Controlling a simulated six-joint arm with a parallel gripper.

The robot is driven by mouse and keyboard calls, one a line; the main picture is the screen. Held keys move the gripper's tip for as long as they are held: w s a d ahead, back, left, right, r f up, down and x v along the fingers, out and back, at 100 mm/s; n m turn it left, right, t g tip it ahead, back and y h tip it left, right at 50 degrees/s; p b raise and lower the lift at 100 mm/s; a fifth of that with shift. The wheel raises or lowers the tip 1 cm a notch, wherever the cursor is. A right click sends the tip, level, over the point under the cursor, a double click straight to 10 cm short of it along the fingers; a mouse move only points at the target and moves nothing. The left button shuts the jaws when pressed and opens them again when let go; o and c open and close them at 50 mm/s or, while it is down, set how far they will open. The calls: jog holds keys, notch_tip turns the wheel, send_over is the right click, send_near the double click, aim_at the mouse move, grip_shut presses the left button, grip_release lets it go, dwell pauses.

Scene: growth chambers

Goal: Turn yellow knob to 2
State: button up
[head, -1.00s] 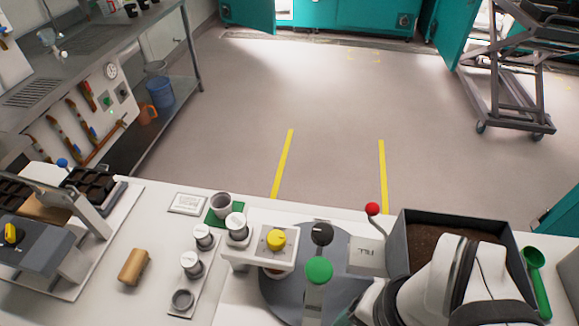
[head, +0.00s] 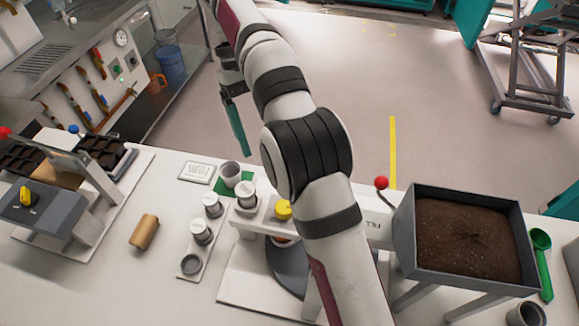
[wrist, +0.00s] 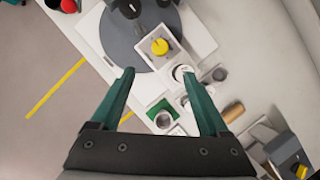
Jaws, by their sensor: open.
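A yellow bar-shaped knob (head: 26,196) sits on the sloped grey panel (head: 45,212) of a press-like device at the left end of the bench. Its number markings are too small to read. In the wrist view the knob (wrist: 301,171) is at the bottom right corner. A second yellow knob, a round one (head: 283,209), tops the white block beside the grey turntable, partly behind my arm. My gripper (head: 238,150) hangs above the bench's far edge, right of the panel and well apart from it. Its teal fingers (wrist: 158,73) are open and empty.
Between gripper and panel stand several white-lidded pots (head: 212,205), a grey cup (head: 230,174) on a green square and a wooden cylinder (head: 144,232). A red-tipped lever (head: 5,133) rises by the panel device. A soil bin (head: 468,240) stands at right.

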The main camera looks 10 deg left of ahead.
jog(key=x, duration=1.5)
jog(key=shift+d+f, duration=0.1)
jog(key=shift+f, duration=0.25)
jog(key=shift+c, duration=0.3)
grip_shut()
